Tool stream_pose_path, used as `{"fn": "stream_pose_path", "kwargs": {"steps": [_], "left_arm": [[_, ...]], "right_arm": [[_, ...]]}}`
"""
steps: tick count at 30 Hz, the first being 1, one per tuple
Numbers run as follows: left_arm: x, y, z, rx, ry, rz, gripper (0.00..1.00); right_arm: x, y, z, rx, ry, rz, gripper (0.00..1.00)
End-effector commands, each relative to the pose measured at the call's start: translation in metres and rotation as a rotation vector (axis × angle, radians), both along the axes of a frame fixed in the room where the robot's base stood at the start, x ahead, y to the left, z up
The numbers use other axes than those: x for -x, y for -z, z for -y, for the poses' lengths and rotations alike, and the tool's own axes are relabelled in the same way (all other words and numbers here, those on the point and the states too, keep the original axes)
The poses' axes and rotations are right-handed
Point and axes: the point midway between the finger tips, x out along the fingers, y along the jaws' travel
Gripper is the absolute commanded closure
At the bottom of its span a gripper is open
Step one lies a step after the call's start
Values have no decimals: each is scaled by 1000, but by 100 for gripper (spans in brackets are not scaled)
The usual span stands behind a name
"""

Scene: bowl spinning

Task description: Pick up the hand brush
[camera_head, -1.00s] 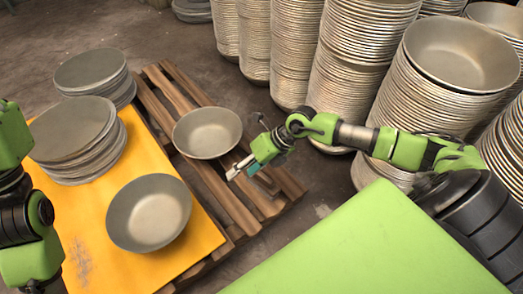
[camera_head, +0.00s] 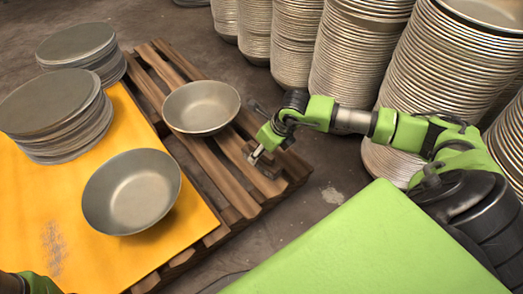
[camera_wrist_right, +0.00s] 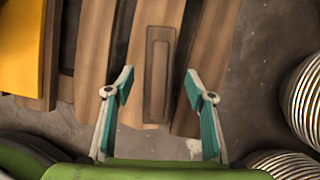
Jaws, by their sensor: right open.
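The hand brush appears to be the flat brown rectangular block (camera_wrist_right: 158,65) on a pallet slat in the right wrist view. Its bristles cannot be seen. My right gripper (camera_wrist_right: 158,84) is open, with one finger on each side of the block's line and nothing held. In the head view my right gripper (camera_head: 255,156) is over the right part of the wooden pallet (camera_head: 229,180), right of the far bowl. The gap between fingers and brush is hard to judge. Only a bit of my left arm shows at the lower left; its gripper is out of view.
One metal bowl (camera_head: 201,107) sits on the pallet and another (camera_head: 131,192) on the yellow sheet (camera_head: 40,215). Stacks of plates (camera_head: 60,115) stand at left. Tall bowl stacks (camera_head: 352,65) stand behind and right of my right arm. A green surface (camera_head: 370,245) fills the lower right.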

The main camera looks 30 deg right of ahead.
Motion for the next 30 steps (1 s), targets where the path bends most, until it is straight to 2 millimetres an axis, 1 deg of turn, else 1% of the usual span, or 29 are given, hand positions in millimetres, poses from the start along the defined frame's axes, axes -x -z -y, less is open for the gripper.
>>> {"fn": "stream_pose_path", "kwargs": {"steps": [5, 15, 18, 25, 26, 27, 29, 30], "left_arm": [[1, 6, 0, 0, 0, 3, 60], [1, 47, 0, 0, 0, 3, 60], [1, 50, 0, 0, 0, 3, 60], [1, 48, 0, 0, 0, 3, 60], [1, 48, 0, 0, 0, 3, 60], [1, 48, 0, 0, 0, 3, 60], [1, 48, 0, 0, 0, 3, 60], [1, 48, 0, 0, 0, 3, 60]], "right_arm": [[-3, 8, -1, -1, 0, 1, 50], [-19, 46, -6, -2, -1, 0, 50], [-22, 50, -7, -1, 0, 1, 50], [-22, 48, -7, -1, 0, 0, 50], [-22, 48, -7, -1, 0, 0, 58], [-22, 48, -7, -1, 0, 0, 68], [-22, 48, -7, -1, 0, 0, 84], [-22, 48, -7, -1, 0, 0, 94]]}}
